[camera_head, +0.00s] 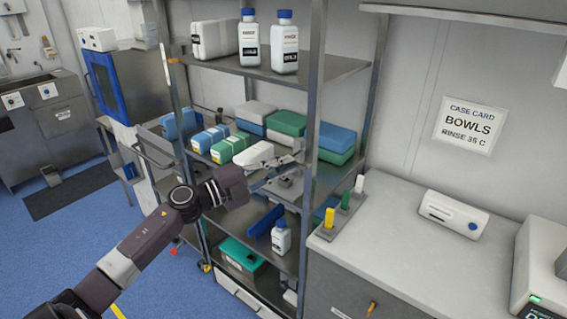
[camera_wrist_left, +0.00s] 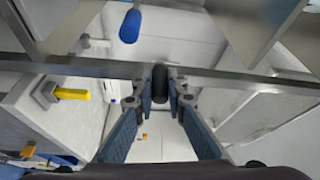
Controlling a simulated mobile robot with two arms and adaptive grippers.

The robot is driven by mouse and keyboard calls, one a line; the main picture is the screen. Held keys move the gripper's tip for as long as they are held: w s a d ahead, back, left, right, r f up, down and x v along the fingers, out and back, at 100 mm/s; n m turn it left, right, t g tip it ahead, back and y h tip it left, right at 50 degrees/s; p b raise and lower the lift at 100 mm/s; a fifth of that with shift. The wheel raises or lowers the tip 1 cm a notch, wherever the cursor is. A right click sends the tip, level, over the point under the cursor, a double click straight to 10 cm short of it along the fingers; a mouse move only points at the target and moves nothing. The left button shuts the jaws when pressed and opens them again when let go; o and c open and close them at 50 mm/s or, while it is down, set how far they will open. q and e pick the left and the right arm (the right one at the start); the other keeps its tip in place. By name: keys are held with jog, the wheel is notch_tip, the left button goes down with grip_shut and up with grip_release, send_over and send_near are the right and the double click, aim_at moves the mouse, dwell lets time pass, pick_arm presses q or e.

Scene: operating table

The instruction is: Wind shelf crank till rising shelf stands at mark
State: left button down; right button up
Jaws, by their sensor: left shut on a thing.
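My left gripper (camera_head: 284,168) reaches in from the left to the front of the metal shelf rack (camera_head: 315,100), near its right front post. In the left wrist view my left gripper (camera_wrist_left: 160,90) has its two fingers closed around a dark upright grip (camera_wrist_left: 160,76), which appears to be the crank handle. The rest of the crank is hidden or too small to tell. I cannot tell which shelf is the rising one, and I make out no height mark. My right gripper is in neither view.
White bottles with blue caps (camera_head: 285,45) stand on the top shelf. Green and blue packs (camera_head: 286,123) lie on the middle shelf. A small bottle (camera_head: 281,237) stands lower. Right of the rack, a counter (camera_head: 400,235) holds yellow, green and white pegs (camera_head: 345,199) and a white device (camera_head: 453,213).

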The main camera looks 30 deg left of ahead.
pick_arm(q)
jog(key=shift+d+r+m+g+y+p, duration=0.2)
jog(key=shift+r+m+g+y+p, duration=0.25)
jog(key=shift+m+p, duration=0.9)
jog(key=shift+d+r+m+g+y+p, duration=0.25)
jog(key=shift+r+m+p, duration=0.35)
jog(key=shift+m+p, duration=0.75)
jog(key=shift+d+r+m+g+y+p, duration=0.15)
jog(key=shift+r+m+g+y+p, duration=0.4)
jog(key=shift+p, duration=1.25)
jog(key=shift+m+h, duration=0.25)
jog(key=c, duration=2)
grip_release()
jog(key=shift+o, duration=0.3)
jog(key=shift+d+f, duration=0.15)
jog(key=shift+s, duration=0.1)
jog(key=v, duration=1.2)
